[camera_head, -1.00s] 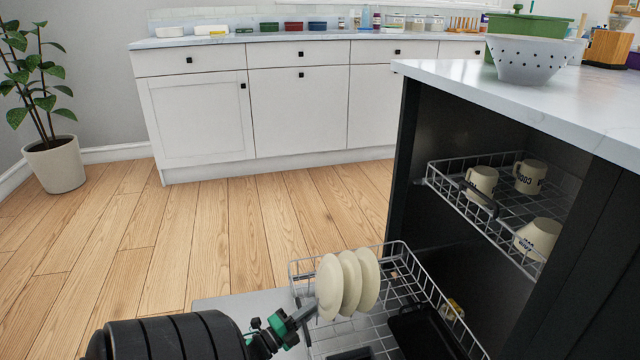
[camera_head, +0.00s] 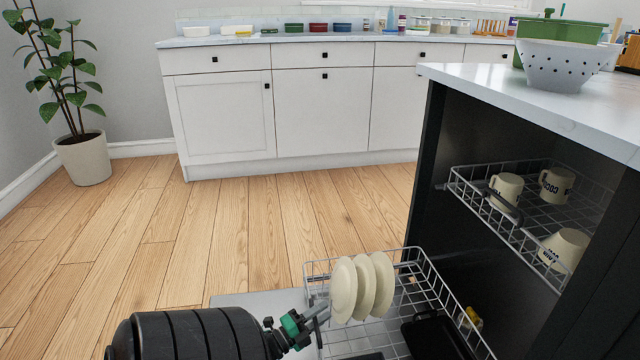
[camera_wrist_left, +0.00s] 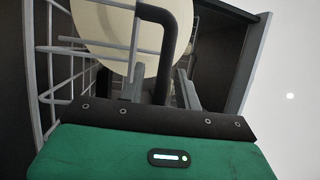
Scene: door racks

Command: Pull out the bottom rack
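The bottom rack (camera_head: 432,284) is a grey wire basket that stands out from the dark cabinet at floor level. Several cream plates (camera_head: 362,285) stand upright at its near left side, and a black pan (camera_head: 432,338) lies in it. My left gripper (camera_head: 320,314) is at the rack's front, beside the plates. In the left wrist view its fingers (camera_wrist_left: 158,88) stand on either side of a dark, curved handle (camera_wrist_left: 170,45), and it seems shut on this handle; the contact itself is not clear. A plate and the rack wires show behind. My right gripper is not in view.
The upper rack (camera_head: 500,222), holding several mugs, sits above inside the dark cabinet, under a pale countertop (camera_head: 560,110). White cabinets (camera_head: 320,110) line the back, with a potted plant (camera_head: 84,155) at left. The wooden floor (camera_head: 200,235) between is clear.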

